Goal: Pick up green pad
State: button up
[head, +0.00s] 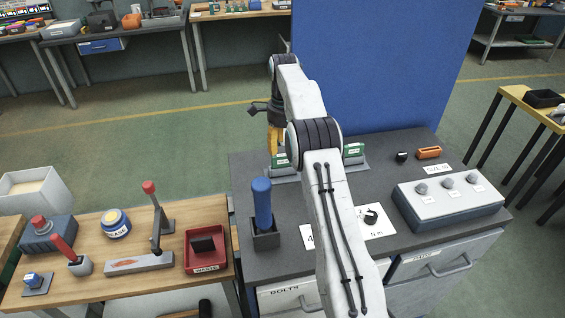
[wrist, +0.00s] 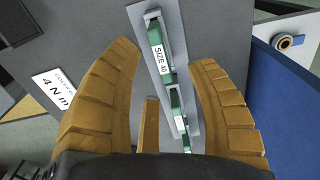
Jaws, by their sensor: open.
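Green pads stand upright in a grey rack (wrist: 188,75) on the dark bench top. In the wrist view, one green pad (wrist: 155,38) bears a "SIZE 40" label, and another green pad (wrist: 175,100) is in line below it. In the head view, one green pad (head: 281,161) shows beneath my gripper and another green pad (head: 353,150) shows right of my arm. My gripper (wrist: 167,58) is open and empty, with its orange fingers on either side of the row of pads. I cannot tell how high the fingertips are above the pads. My arm hides the rack's middle in the head view.
A blue panel (head: 386,70) stands behind the bench. A blue-handled tool (head: 262,205) stands upright at the front left. A grey box with knobs (head: 447,206) and an orange part (head: 428,153) are on the right. A wooden table (head: 110,290) adjoins on the left.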

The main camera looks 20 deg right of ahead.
aim_at(283, 156)
jog(key=shift+s+a+f, duration=0.15)
jog(key=shift+f, duration=2.35)
grip_shut()
